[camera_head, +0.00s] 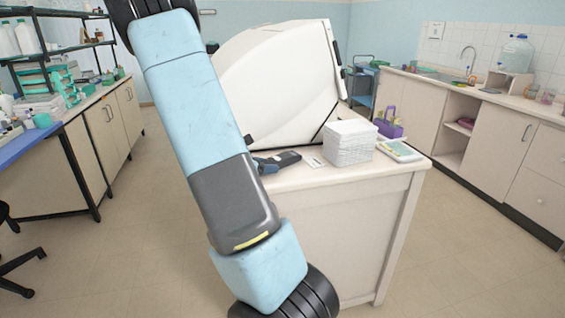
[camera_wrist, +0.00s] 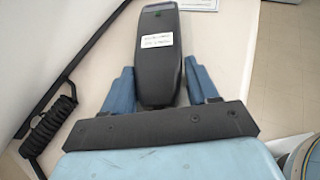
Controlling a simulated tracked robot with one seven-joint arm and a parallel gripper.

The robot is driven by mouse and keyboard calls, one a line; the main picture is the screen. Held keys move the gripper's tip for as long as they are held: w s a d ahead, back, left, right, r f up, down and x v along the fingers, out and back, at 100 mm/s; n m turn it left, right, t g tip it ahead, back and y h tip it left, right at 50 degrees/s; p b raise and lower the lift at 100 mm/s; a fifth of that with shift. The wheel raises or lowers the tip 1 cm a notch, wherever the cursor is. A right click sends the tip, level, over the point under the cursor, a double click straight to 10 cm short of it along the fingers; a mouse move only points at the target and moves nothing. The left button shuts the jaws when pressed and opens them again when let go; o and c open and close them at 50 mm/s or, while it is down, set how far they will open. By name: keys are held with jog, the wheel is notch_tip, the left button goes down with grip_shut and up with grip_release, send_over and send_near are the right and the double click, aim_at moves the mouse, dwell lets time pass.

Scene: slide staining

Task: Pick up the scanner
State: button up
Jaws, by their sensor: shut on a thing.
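The scanner (camera_wrist: 157,62) is a long dark grey handheld device with a white label. In the wrist view it lies between the blue fingers of my gripper (camera_wrist: 160,82), which is shut on its sides. In the head view the scanner (camera_head: 284,158) shows at the left of the white table top (camera_head: 310,178), close to the table surface. I cannot tell whether it is touching the table. My arm hides most of the gripper in the head view.
A large white machine (camera_head: 275,80) stands behind the scanner. A white stack (camera_head: 348,143), a purple item (camera_head: 389,128) and a flat pale-green device (camera_head: 400,151) are to the right on the table. A black coiled cord (camera_wrist: 48,127) shows at left in the wrist view.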

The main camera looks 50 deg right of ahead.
jog(key=c, duration=0.5)
